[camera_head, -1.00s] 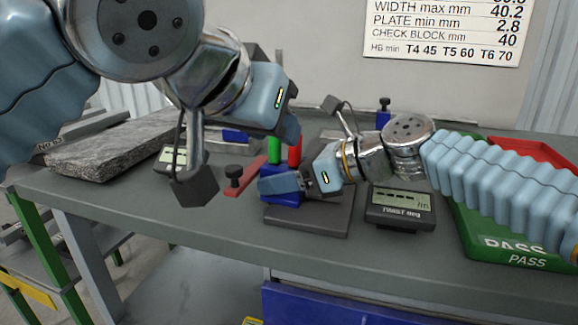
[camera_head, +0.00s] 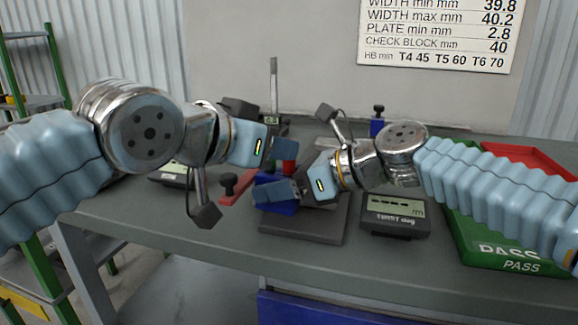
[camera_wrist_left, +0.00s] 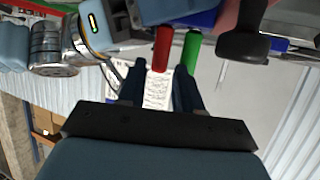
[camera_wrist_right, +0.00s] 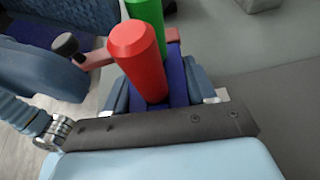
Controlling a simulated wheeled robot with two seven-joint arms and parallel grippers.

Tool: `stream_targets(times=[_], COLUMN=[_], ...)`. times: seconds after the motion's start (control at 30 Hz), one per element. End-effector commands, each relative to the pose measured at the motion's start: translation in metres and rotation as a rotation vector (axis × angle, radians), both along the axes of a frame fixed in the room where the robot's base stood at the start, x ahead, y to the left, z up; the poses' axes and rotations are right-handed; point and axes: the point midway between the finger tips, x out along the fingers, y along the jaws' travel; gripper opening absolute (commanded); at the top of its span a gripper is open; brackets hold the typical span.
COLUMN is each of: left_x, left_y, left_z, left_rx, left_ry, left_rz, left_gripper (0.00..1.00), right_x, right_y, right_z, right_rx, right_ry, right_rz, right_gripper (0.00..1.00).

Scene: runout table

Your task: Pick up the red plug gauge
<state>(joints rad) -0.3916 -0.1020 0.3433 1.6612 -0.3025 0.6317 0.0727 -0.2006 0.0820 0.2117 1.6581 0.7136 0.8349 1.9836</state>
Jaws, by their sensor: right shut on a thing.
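The red plug gauge (camera_head: 289,167) stands upright in a blue block (camera_head: 280,208) beside a green gauge. The right wrist view shows the red gauge (camera_wrist_right: 137,55) in front of the green one (camera_wrist_right: 150,15). My right gripper (camera_head: 275,192) is shut on the blue block, a finger on each side. My left gripper (camera_head: 284,150) is open and close to the gauge tops. In the left wrist view its fingers are apart, with the red gauge (camera_wrist_left: 161,48) roughly between them and the green gauge (camera_wrist_left: 190,50) towards the right finger. In the head view my left gripper hides the green gauge.
The block is over a dark plate (camera_head: 310,225). A red bar with a black knob (camera_head: 229,184) lies to its left. A gauge display (camera_head: 395,213) and a green PASS tray (camera_head: 490,250) are to the right, a red tray (camera_head: 530,158) behind.

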Motion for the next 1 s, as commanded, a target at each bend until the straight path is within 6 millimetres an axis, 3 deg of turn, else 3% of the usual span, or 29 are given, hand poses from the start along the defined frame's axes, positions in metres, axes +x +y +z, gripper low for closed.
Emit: stream_targets(times=[0.13, 0.4, 0.6, 1.0], left_x=[0.015, 0.018, 0.017, 0.017], left_y=[-0.011, -0.012, -0.012, -0.013], left_z=[-0.008, -0.009, -0.009, 0.002], left_rx=[0.002, 0.001, 0.001, -0.002], left_ry=[0.002, 0.0, 0.0, -0.003], left_rz=[0.001, 0.002, 0.002, 0.001], left_gripper=[0.34, 0.34, 0.01, 0.0], right_x=[0.0, 0.0, 0.0, 0.0], right_y=[0.0, 0.0, 0.0, 0.0], right_z=[0.001, 0.001, 0.001, 0.0], right_rx=[0.001, 0.001, 0.001, 0.001], right_ry=[-0.001, -0.001, -0.001, -0.001], right_rz=[-0.001, -0.001, -0.001, -0.001], right_gripper=[0.2, 0.2, 0.2, 0.2])
